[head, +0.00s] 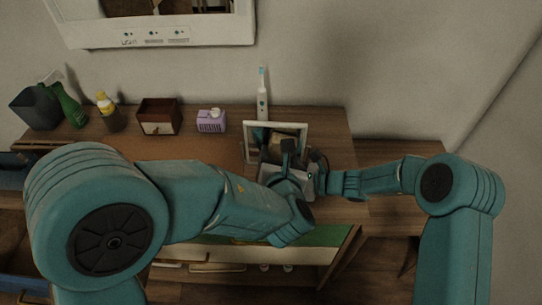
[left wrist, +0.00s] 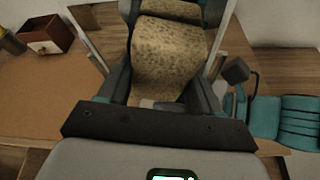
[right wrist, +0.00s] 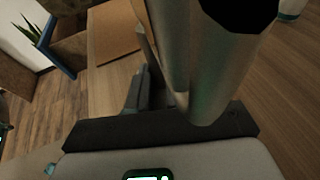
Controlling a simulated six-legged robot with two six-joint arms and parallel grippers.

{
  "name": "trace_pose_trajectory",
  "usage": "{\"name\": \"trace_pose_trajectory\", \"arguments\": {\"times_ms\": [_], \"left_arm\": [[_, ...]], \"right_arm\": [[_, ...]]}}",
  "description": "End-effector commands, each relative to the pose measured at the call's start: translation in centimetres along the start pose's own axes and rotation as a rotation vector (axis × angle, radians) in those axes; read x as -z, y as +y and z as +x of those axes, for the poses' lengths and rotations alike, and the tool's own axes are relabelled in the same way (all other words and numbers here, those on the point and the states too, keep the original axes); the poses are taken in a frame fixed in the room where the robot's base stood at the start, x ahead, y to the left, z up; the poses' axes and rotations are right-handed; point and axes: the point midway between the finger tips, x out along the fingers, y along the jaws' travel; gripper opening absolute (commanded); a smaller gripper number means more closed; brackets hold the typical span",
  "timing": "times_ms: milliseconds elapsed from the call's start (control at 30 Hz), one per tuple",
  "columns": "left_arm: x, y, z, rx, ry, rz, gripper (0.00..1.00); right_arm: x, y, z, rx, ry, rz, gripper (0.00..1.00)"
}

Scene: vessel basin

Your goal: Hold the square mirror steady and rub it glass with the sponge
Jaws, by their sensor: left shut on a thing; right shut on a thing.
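The square mirror (head: 277,125) stands on the wooden table, its pale frame facing me and its lower part hidden by my arm. My left gripper (left wrist: 163,100) is shut on a tan speckled sponge (left wrist: 166,52), held in front of the glass. Whether the sponge touches the glass is hard to tell. The mirror's frame also shows on both sides of the sponge in the left wrist view (left wrist: 88,32). My right gripper (head: 319,172) is at the mirror's right side, shut on its frame, which shows large and silvery in the right wrist view (right wrist: 222,70).
An electric toothbrush (head: 262,96) stands behind the mirror. To the left are a purple box (head: 211,122), a small drawer box (head: 159,116), a yellow-capped bottle (head: 107,109), a green bottle (head: 69,104) and a dark container (head: 37,108). The tabletop right of the mirror looks clear.

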Motion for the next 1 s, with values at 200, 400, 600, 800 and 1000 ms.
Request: {"name": "trace_pose_trajectory", "arguments": {"times_ms": [200,400,600,800,1000], "left_arm": [[-0.5,-2.2,-0.2,0.002,-0.002,0.001,0.36],[-0.7,-2.9,-0.3,0.000,0.000,0.000,0.36],[-0.5,-2.1,-0.3,-0.001,0.000,0.000,0.36],[-0.1,-0.1,0.0,-0.002,0.001,-0.001,0.36],[0.2,1.1,0.1,-0.001,0.000,-0.001,0.36]], "right_arm": [[0.1,0.1,0.1,-0.003,0.003,0.001,0.02],[0.1,0.1,0.1,-0.002,0.003,0.001,0.02],[0.1,0.1,0.1,-0.002,0.003,0.001,0.02],[0.1,0.1,0.1,-0.002,0.002,0.001,0.02],[0.1,0.1,0.1,-0.002,0.002,0.001,0.02]]}}
